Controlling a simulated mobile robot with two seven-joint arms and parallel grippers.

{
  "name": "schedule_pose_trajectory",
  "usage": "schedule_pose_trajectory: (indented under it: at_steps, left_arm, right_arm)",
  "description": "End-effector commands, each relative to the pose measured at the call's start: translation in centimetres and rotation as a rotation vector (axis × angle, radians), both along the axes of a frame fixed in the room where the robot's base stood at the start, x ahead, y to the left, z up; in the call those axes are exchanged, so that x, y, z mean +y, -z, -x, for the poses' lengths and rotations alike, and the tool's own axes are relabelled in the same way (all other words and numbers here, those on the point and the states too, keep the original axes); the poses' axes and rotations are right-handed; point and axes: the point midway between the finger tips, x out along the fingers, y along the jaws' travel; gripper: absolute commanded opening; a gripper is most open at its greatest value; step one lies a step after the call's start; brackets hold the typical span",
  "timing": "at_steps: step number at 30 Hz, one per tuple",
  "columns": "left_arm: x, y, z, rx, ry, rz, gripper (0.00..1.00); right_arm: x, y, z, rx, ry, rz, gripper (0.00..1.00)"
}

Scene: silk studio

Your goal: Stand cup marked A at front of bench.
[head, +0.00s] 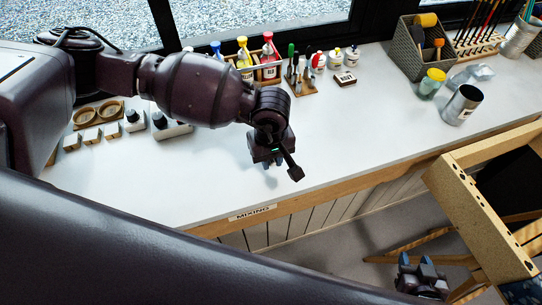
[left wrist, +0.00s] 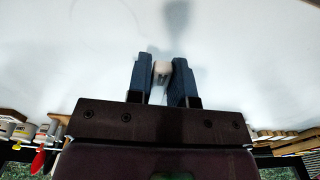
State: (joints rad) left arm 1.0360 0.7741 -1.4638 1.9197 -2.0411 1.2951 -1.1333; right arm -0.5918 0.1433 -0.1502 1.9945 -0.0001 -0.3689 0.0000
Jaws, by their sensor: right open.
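My left gripper (head: 270,160) hangs over the white bench (head: 340,130), near its front edge and left of the middle. In the left wrist view, its two fingers (left wrist: 162,78) close on the sides of a small pale object (left wrist: 162,67) with a dark mark. It may be the cup; no letter is readable. In the head view the gripper hides it. The gripper's shadow falls on the bench. My right gripper (head: 424,272) is open and empty, low at the bottom right, off the bench front. No cup marked A can be read in either view.
Small labelled blocks (head: 92,136) and dark-topped pots (head: 134,120) stand at the bench's left. Bottles (head: 268,57) and tools stand along the back. A metal beaker (head: 461,104) stands at right. A "MIXING" label (head: 252,213) marks the front edge. The front middle is clear.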

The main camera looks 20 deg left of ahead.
Motion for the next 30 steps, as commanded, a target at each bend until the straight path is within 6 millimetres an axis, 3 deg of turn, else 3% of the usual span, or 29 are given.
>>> schedule_pose_trajectory:
  at_steps: [1, 4, 16, 30]
  left_arm:
    - [0.0, 0.0, 0.0, 0.0, 0.0, 0.0, 0.29]
    - [0.0, -0.1, 0.0, 0.0, 0.0, 0.0, 0.42]
    - [0.0, -0.8, -0.1, -0.003, 0.0, 0.001, 0.42]
    - [0.0, -9.1, -0.1, -0.003, 0.0, 0.001, 0.42]
  right_arm:
    - [0.0, 0.0, 0.0, 0.0, 0.0, 0.0, 0.43]
    - [0.0, 0.0, 0.1, 0.002, 0.001, -0.001, 0.43]
    - [-0.2, 0.4, 1.1, 0.023, 0.007, 0.001, 0.43]
    - [0.0, -0.1, 0.2, 0.005, 0.002, -0.001, 0.43]
